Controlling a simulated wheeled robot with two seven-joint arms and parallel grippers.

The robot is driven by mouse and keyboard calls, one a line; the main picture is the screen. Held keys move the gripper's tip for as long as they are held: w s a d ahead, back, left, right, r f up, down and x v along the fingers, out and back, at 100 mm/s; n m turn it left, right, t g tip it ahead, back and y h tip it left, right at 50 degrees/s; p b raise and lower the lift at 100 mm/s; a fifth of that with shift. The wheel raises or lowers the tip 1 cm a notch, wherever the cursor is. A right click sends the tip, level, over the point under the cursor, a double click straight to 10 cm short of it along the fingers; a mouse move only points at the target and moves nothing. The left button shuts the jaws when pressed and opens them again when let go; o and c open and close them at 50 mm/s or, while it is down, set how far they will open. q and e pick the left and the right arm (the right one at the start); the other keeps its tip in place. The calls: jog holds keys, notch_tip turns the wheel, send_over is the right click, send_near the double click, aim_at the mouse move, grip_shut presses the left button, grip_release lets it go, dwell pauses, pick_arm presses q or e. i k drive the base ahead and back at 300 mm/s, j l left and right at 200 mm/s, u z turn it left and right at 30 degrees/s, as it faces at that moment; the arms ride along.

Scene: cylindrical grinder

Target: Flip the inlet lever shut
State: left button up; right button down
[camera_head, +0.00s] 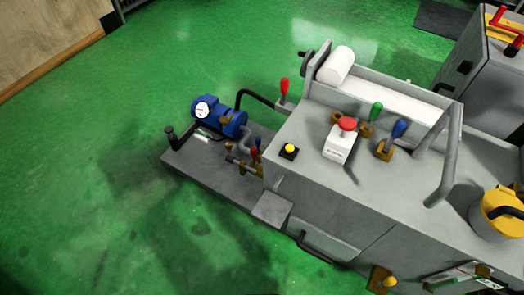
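No lever in view carries a label that I can read as inlet, so I cannot tell for sure which one it is. Beside the blue pump (218,116), small brass valves sit on pipes, with a small blue lever (258,143) and a small red lever (254,154); their exact angle is too small to tell. On the grey machine (330,190), a red-handled lever (285,88) stands at the left back edge. A green-handled lever (376,112) and a blue-handled lever (399,128) stand tilted on brass mounts. Neither of my grippers shows.
A red mushroom button (348,124) tops a white box, and a yellow button (289,149) sits to its left. A white roll (336,65) and grey rails stand at the back. A yellow round part (501,213) is at right. The green floor (90,200) at left is clear.

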aim_at(258, 139)
jog(key=i+j, duration=0.5)
jog(key=j, duration=0.25)
jog(key=i+j, duration=0.25)
jog(key=i+j+z, duration=0.1)
jog(key=j, duration=0.4)
jog(key=i+j, duration=0.6)
jog(key=j, duration=0.15)
jog(key=i+j, duration=0.2)
jog(key=j, duration=0.2)
jog(key=z, duration=0.05)
